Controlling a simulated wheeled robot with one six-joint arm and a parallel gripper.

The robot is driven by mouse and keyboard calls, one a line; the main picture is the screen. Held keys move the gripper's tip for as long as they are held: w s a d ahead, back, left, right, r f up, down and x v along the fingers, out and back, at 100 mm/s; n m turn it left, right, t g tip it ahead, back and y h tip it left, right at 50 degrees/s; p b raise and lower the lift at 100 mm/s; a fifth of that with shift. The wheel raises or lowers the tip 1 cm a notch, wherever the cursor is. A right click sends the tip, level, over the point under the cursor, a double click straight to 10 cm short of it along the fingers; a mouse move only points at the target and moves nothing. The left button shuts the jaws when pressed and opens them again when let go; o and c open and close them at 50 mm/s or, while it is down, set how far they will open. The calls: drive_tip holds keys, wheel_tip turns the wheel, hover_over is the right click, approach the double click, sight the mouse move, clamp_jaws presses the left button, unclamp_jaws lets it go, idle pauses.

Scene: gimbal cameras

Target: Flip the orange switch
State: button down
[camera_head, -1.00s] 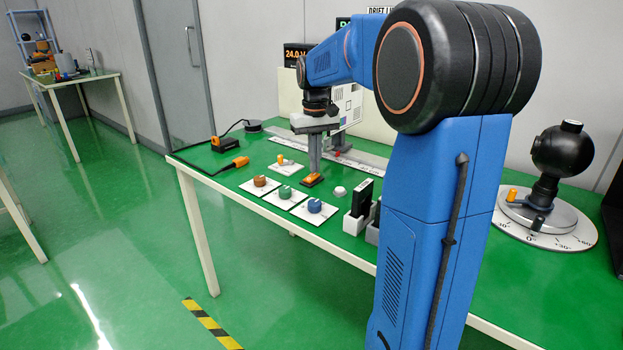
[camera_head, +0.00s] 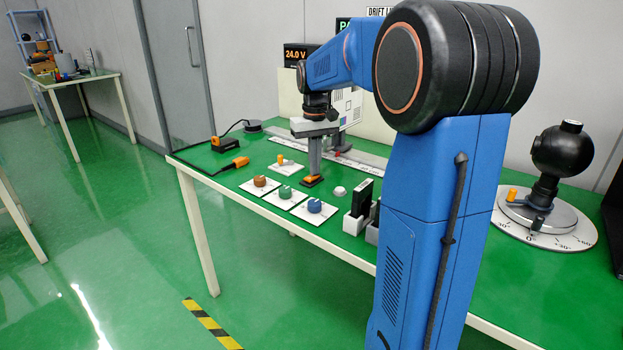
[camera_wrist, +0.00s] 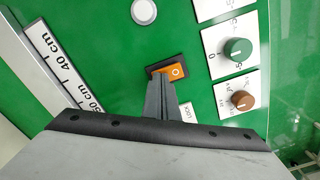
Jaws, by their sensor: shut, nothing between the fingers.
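The orange switch (camera_head: 312,181) is a small rocker in a dark frame on the green table. It also shows in the wrist view (camera_wrist: 174,71), with a white "O" mark on its right part. My gripper (camera_head: 314,173) points straight down with its fingers together and nothing between them. In the wrist view the fingertips (camera_wrist: 161,78) are at the left part of the rocker and hide some of it. The tips look to be at or just above the switch; I cannot tell if they touch it.
Brown (camera_head: 260,181), green (camera_head: 285,192) and blue (camera_head: 315,206) knobs on white plates stand in front of the switch. A plate with an orange-tipped lever (camera_head: 285,162) is left, a white button (camera_head: 339,192) right. A ruler rail (camera_head: 290,150) runs behind.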

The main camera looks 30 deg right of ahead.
wheel_tip(320, 180, up, 7)
idle(1.1)
idle(0.4)
